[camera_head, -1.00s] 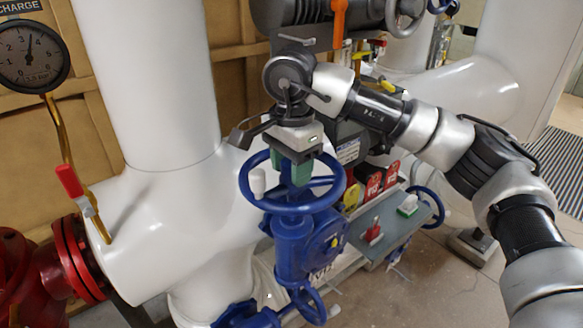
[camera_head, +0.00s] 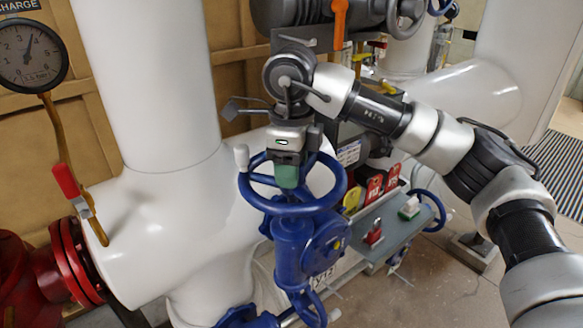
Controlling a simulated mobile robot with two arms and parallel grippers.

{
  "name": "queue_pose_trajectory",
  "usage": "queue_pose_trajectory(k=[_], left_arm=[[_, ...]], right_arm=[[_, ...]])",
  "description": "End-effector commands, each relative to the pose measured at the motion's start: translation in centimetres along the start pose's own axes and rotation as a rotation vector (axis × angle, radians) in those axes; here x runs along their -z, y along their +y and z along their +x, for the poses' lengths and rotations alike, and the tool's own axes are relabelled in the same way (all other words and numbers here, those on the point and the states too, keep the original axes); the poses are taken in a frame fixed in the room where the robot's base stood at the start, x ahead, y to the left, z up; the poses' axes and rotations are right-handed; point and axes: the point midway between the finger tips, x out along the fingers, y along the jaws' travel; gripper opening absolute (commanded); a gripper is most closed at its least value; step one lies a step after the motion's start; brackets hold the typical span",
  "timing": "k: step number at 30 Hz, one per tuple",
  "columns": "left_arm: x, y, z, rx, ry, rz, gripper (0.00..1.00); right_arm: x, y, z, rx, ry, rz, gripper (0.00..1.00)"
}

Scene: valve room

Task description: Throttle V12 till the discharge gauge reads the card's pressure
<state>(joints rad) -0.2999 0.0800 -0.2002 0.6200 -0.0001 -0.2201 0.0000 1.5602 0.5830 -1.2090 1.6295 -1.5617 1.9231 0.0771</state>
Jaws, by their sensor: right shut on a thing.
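The blue valve handwheel (camera_head: 298,208), with a small white knob (camera_head: 241,156) on its rim, tops a blue valve body (camera_head: 302,248) in the centre. A label low on the valve is partly hidden and hard to read. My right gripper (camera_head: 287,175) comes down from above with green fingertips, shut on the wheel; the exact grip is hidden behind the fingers. The discharge gauge (camera_head: 31,52) is at the upper left, its needle pointing nearly straight up, near 3. I cannot pick out a readable pressure card. My left gripper is not in view.
A grey shelf (camera_head: 388,228) with red and yellow tags (camera_head: 372,188) stands right of the valve. A red-handled small valve (camera_head: 66,181) is on the gauge line at left. White pipes stand behind. Another blue handwheel (camera_head: 437,211) is at right.

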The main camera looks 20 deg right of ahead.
Motion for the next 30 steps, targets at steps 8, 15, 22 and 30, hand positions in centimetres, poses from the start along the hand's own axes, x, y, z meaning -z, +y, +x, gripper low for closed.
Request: queue_pose_trajectory(k=[8, 15, 22, 30], left_arm=[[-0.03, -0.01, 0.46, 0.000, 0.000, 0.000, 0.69], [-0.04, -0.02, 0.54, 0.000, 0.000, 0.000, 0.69], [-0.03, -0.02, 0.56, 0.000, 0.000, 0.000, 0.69], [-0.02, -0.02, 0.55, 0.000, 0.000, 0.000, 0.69]], right_arm=[[0.09, 0.24, 0.79, -0.009, 0.018, 0.378, 0.18], [0.07, 0.27, 0.77, -0.008, 0.018, 0.508, 0.18], [0.06, 0.28, 0.74, -0.007, 0.018, 0.564, 0.18], [0.08, 0.27, 0.74, -0.007, 0.018, 0.562, 0.60]])
